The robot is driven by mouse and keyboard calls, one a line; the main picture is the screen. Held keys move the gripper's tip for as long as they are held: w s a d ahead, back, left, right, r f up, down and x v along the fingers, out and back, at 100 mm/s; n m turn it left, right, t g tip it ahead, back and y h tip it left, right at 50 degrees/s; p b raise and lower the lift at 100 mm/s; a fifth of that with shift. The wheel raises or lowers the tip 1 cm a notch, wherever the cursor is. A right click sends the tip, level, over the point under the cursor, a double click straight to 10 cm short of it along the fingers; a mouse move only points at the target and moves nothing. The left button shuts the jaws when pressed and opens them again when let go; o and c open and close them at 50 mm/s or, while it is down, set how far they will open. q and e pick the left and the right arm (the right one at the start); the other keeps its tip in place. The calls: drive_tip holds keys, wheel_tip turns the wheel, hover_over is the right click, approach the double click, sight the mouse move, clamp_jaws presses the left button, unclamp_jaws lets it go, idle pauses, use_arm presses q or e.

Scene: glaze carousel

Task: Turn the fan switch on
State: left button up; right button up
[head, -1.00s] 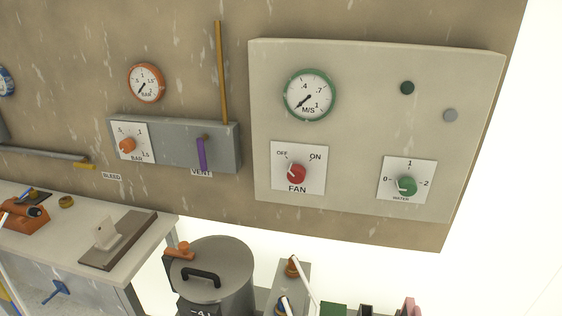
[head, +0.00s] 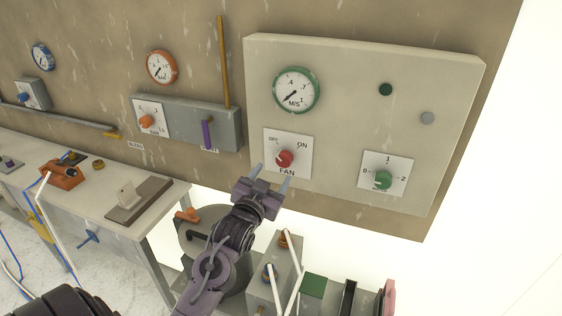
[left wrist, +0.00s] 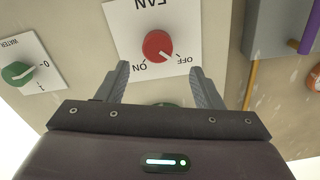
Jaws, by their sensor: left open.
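The fan switch is a red round knob (head: 284,158) on a white plate marked OFF, ON and FAN, on the pale wall panel. In the left wrist view the knob (left wrist: 158,46) appears upside down, its white mark turned toward OFF. My left gripper (head: 270,176) is open and empty, just below and in front of the fan plate. In the left wrist view its two fingers (left wrist: 160,70) stand apart, with the knob between and beyond their tips. I see no contact with the knob. My right gripper is not in view.
A green M/S gauge (head: 296,90) above the knob has its needle low at the left. A green water knob (head: 383,180) sits to the right. A grey box with a purple vent lever (head: 207,134) is at the left. A lidded pot (head: 190,240) stands below.

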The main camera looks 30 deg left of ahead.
sight(283, 161)
use_arm(q)
drive_tip(key=p+x, duration=0.2)
drive_tip(key=x, duration=0.4)
drive_tip(key=shift+w+d+r, duration=0.1)
drive_tip(key=shift+w+d, duration=0.05)
drive_tip(key=shift+w, duration=0.65)
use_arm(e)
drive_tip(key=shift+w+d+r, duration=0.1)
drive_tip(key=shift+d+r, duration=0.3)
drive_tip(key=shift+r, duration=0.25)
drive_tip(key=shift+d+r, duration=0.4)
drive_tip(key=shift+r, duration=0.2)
use_arm(q)
drive_tip(key=c, duration=1)
drive_tip(key=shift+o, duration=0.2)
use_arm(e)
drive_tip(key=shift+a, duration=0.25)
